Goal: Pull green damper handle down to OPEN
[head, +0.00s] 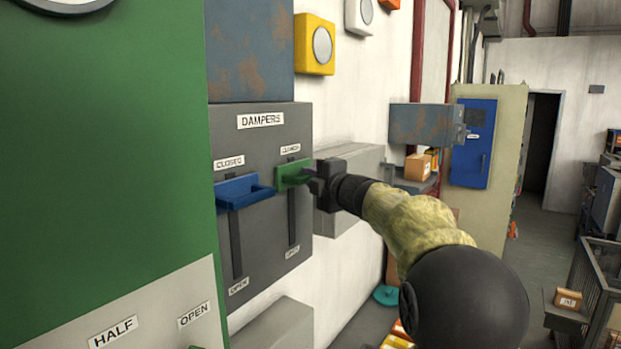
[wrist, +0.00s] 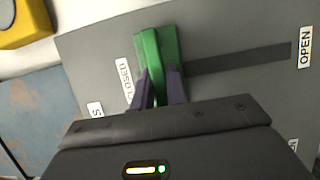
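The grey DAMPERS panel (head: 262,150) is on the wall, with two vertical slots marked CLOSED at the top and OPEN at the bottom. The green damper handle (head: 292,174) is at the top of the right slot, by its CLOSED label. In the wrist view the green handle (wrist: 157,52) is at the CLOSED end, with the bare slot running to OPEN. My gripper (head: 314,178) is at the green handle. Its two dark fingers (wrist: 160,88) are on either side of the green bar, closed against it. The fingertips are partly hidden in the head view.
A blue handle (head: 243,192) sits at the top of the left slot, close beside the green one. A grey box (head: 350,165) is on the wall right of the panel. A large green surface (head: 95,150) fills the left. A yellow button box (head: 314,45) is above.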

